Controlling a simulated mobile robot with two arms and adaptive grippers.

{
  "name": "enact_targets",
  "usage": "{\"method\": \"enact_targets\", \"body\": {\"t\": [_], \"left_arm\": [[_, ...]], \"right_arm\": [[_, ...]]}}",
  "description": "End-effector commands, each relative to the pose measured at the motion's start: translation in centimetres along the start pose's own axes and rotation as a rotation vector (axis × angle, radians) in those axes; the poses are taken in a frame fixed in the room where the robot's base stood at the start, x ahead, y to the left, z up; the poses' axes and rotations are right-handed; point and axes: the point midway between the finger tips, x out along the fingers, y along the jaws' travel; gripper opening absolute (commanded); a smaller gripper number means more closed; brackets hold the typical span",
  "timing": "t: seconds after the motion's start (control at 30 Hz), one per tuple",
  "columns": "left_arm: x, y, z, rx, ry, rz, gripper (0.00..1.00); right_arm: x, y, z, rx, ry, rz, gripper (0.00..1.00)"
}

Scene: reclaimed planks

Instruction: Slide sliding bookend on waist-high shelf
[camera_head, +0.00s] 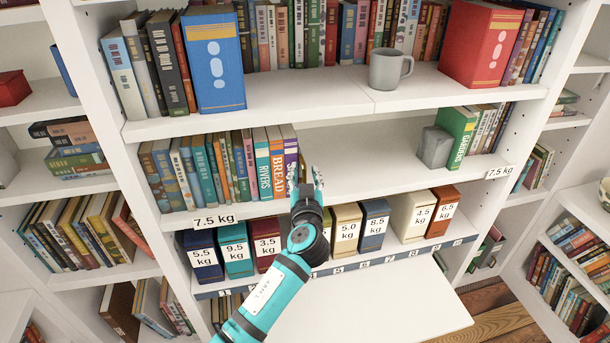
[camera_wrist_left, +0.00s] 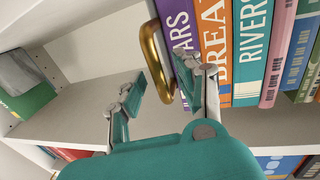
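In the left wrist view a brass, loop-shaped bookend (camera_wrist_left: 153,58) stands against the purple end book (camera_wrist_left: 177,30) of a row on the middle shelf (camera_head: 370,165). My left gripper (camera_head: 305,186) is in front of this end of the row. In the left wrist view its fingers (camera_wrist_left: 165,95) are apart, with the lower part of the bookend between them; I cannot tell whether they touch it. In the head view the gripper hides most of the bookend. My right gripper is not in view.
Right of the bookend the middle shelf is bare as far as a grey block (camera_head: 436,147) beside a green book (camera_head: 456,135). A grey mug (camera_head: 389,68) stands on the shelf above. Boxes labelled with weights, such as a teal one (camera_head: 236,256), line the shelf below.

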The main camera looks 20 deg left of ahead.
Motion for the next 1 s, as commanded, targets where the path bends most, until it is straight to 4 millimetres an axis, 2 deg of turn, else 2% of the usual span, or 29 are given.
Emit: {"method": "enact_targets", "body": {"t": [0.17,0.5,0.63,0.8,1.0], "left_arm": [[-1.2,0.1,0.1,-0.001,-0.002,0.001,0.34],[-8.2,0.0,0.2,-0.002,-0.005,0.001,0.34],[-10.3,0.0,0.1,-0.001,-0.004,0.0,0.34],[-11.8,0.0,0.0,0.0,-0.001,0.0,0.34],[-12.1,0.0,0.0,0.0,0.0,0.0,0.34]], "right_arm": [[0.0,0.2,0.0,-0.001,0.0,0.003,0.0],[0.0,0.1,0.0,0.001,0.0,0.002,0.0],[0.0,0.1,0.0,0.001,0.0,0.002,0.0],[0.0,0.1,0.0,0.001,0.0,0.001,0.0],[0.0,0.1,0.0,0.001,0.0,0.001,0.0]]}}
